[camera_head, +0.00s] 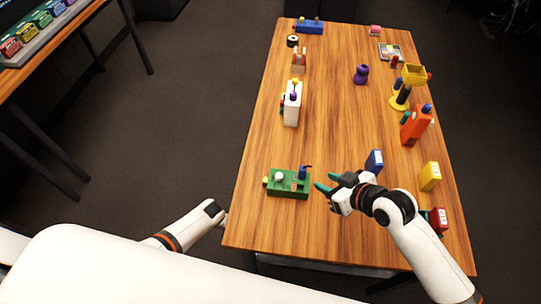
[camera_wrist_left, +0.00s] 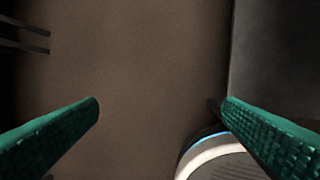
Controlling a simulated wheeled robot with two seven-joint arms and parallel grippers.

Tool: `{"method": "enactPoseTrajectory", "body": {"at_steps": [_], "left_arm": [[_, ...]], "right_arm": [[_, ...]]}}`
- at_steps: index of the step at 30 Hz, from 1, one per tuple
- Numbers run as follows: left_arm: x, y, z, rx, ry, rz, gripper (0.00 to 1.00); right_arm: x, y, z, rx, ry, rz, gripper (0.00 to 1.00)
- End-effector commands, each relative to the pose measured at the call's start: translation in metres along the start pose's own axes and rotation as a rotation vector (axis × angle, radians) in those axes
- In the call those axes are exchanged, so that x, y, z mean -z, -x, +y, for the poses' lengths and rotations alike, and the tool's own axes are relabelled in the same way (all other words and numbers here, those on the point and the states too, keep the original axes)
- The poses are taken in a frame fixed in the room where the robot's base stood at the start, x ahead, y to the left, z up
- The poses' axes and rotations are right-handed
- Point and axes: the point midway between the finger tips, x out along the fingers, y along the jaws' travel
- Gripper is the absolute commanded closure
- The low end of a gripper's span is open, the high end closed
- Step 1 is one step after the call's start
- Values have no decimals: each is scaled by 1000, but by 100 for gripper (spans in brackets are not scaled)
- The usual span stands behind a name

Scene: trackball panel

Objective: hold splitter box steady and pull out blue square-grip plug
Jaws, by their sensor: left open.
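A green box (camera_head: 275,190) lies near the front left edge of the table. It bears a white ball, a small orange part, a yellow part on its left side and a blue upright piece (camera_head: 303,173) at its back right. I cannot tell for sure whether this is the splitter box or the blue piece is the square-grip plug. My right gripper (camera_head: 327,182) is just right of the green box, its teal fingers apart and apparently empty.
The wooden table (camera_head: 335,125) has a clear middle. A blue block (camera_head: 374,160), a yellow block (camera_head: 429,176) and a red block (camera_head: 440,219) stand on the right. A white box (camera_head: 291,105) with coloured parts and an orange-red box (camera_head: 414,127) stand farther back.

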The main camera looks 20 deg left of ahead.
Motion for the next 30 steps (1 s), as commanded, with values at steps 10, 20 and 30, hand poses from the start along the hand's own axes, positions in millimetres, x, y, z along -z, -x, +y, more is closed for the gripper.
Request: {"method": "enactPoseTrajectory", "body": {"at_steps": [10, 20, 30], "left_arm": [[-168, 129, 29, -182, 472, -119, 11], [-170, 272, -73, -9, 1178, 74, 11], [-137, 352, -122, 53, 1485, 304, 11]], "right_arm": [[0, 0, 0, 0, 0, 0, 64], [0, 0, 0, 0, 0, 0, 64], [0, 0, 0, 0, 0, 0, 64]]}}
